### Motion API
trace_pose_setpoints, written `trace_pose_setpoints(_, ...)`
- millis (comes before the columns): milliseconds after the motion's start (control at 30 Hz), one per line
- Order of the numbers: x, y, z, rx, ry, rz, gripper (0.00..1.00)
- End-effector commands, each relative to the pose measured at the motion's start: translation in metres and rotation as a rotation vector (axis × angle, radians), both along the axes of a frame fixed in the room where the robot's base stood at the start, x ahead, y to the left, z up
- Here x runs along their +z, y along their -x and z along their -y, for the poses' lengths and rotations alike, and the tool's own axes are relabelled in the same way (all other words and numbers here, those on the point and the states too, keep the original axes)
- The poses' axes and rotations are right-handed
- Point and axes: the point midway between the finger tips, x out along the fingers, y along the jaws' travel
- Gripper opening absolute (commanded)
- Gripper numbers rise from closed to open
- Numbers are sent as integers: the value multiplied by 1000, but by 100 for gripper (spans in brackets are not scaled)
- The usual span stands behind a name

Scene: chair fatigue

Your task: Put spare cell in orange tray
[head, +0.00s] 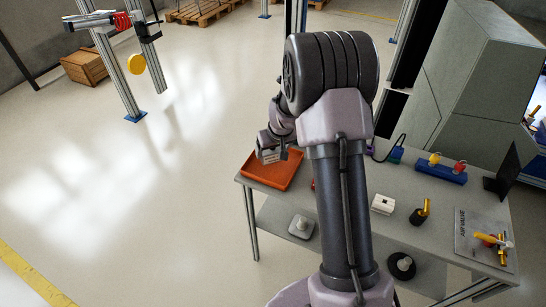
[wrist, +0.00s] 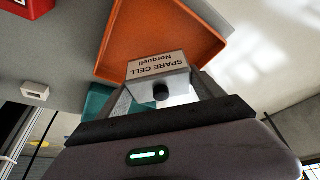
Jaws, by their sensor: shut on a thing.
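The spare cell (wrist: 157,75) is a small pale box with a printed "SPARE CELL Norquell" label and a black round knob on its near face. My gripper (wrist: 165,88) is shut on it. In the head view the gripper (head: 270,152) is at the orange tray (head: 265,182), over its upper left part, mostly hidden by my arm. The orange tray (wrist: 200,17) lies beyond the cell in the wrist view, and the cell overlaps its near edge in the picture. I cannot tell whether the cell touches the tray floor.
The tray stands at the left end of a grey table (head: 395,225). A white block (head: 383,204), a dark holder with a yellow top (head: 420,213) and a blue rack (head: 441,172) stand to the right. A red object (wrist: 28,7) shows in the wrist view. My arm hides the table's middle.

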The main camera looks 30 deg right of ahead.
Motion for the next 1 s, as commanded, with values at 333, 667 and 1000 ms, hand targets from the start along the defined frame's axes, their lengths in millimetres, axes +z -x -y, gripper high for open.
trace_pose_setpoints(333,-31,0,1,0,0,0,4)
trace_pose_setpoints(667,-35,1,0,0,0,-2,99)
trace_pose_setpoints(1000,-28,1,0,0,0,-2,99)
